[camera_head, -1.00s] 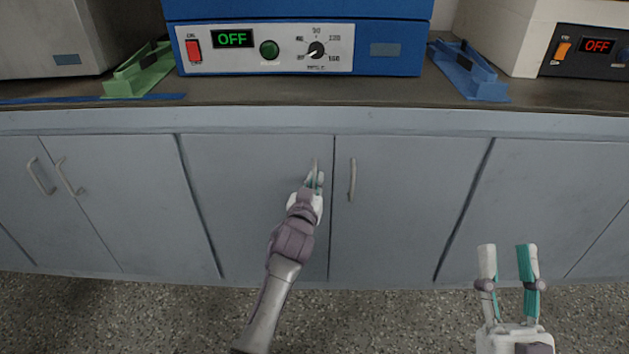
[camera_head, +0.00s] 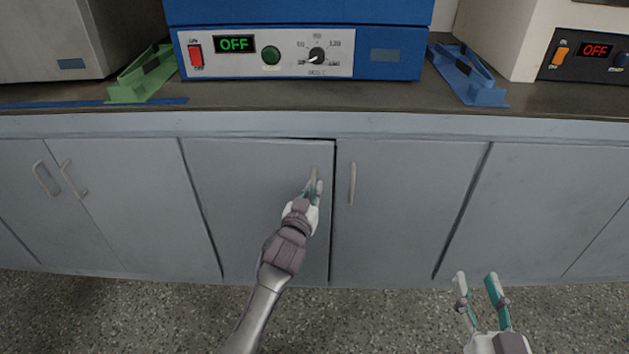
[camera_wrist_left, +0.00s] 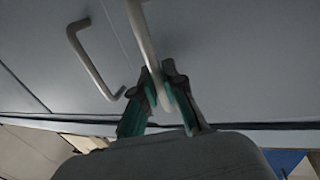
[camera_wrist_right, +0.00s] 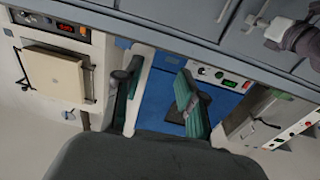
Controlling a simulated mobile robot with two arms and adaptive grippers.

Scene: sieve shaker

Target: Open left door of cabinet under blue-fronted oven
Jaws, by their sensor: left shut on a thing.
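The blue-fronted oven (camera_head: 400,50) stands on the counter above the cabinet. The left door (camera_head: 250,205) stands slightly ajar, with a thin dark gap along its top and right edge. My left gripper (camera_head: 314,186) is shut on the left door's handle (camera_wrist_left: 150,45), near the door's right edge. The right door (camera_head: 405,215) is shut, and its handle (camera_head: 352,183) is free; a second handle (camera_wrist_left: 90,60) shows beside the held one in the left wrist view. My right gripper (camera_head: 477,280) is open and empty, low at the right in front of the cabinets.
The counter edge (camera_head: 300,122) runs above the doors. A green tray (camera_head: 140,80) and a blue tray (camera_head: 468,78) flank the oven. Other cabinet doors with handles (camera_head: 73,179) are at the left. The speckled floor (camera_head: 150,310) in front is clear.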

